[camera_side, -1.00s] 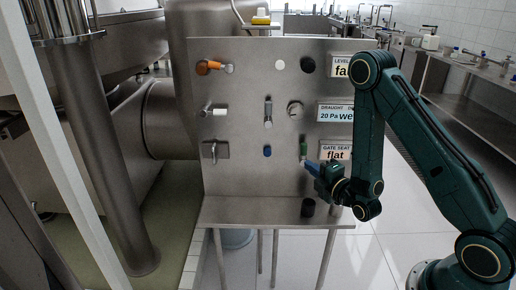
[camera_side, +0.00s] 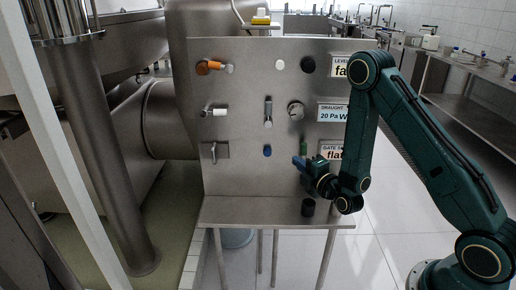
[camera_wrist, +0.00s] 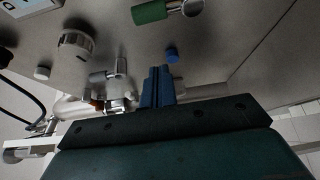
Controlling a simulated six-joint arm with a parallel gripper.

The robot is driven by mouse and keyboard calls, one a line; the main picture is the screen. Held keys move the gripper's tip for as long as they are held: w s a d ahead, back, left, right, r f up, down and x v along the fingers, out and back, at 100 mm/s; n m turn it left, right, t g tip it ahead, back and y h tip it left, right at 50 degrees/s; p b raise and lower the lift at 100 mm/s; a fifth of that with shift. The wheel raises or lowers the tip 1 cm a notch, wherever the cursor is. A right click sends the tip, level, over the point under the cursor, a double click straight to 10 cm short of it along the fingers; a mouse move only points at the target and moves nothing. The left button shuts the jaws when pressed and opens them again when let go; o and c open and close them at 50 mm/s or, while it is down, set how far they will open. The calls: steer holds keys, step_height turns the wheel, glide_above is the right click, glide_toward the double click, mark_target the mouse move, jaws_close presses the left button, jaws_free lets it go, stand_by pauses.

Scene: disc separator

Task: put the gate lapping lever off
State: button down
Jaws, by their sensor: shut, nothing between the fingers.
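A green-handled lever (camera_side: 303,147) is on the upright panel, just left of the display (camera_side: 330,152) marked GATE SEAT, which reads partly "flat". It also shows at the top of the wrist view (camera_wrist: 150,12), with a metal stem to its right. I see no lapping label, so I cannot confirm which lever that is. My gripper (camera_side: 297,161) has blue fingers, shut and empty, just below the green lever in the side view. Its fingers show in the wrist view (camera_wrist: 157,85), apart from the green handle and below it in the picture. The lever's lower end is partly hidden.
The panel (camera_side: 240,170) also bears a blue knob (camera_side: 267,151), a metal toggle (camera_side: 268,112), a round dial (camera_side: 295,110), an orange-handled lever (camera_side: 208,66), a white-tipped lever (camera_side: 218,112) and a metal latch (camera_side: 214,151). A black cylinder (camera_side: 308,208) stands at the shelf (camera_side: 250,211) below.

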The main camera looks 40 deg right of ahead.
mark_target(302, 151)
steer(key=x, duration=0.5)
steer(key=shift+w+d, duration=0.2)
steer(key=shift+d, duration=0.05)
steer(key=shift+s+d, duration=0.1)
steer(key=shift+d, duration=0.05)
steer(key=shift+s+d+r, duration=0.1)
steer(key=shift+s+d, duration=0.3)
steer(key=shift+d, duration=0.2)
steer(key=shift+s+d, duration=0.4)
steer(key=shift+d, duration=0.25)
steer(key=shift+s+d, duration=0.15)
steer(key=shift+s+d, duration=0.3)
steer(key=shift+d, duration=0.25)
stand_by(0.4)
steer(key=shift+s, duration=0.2)
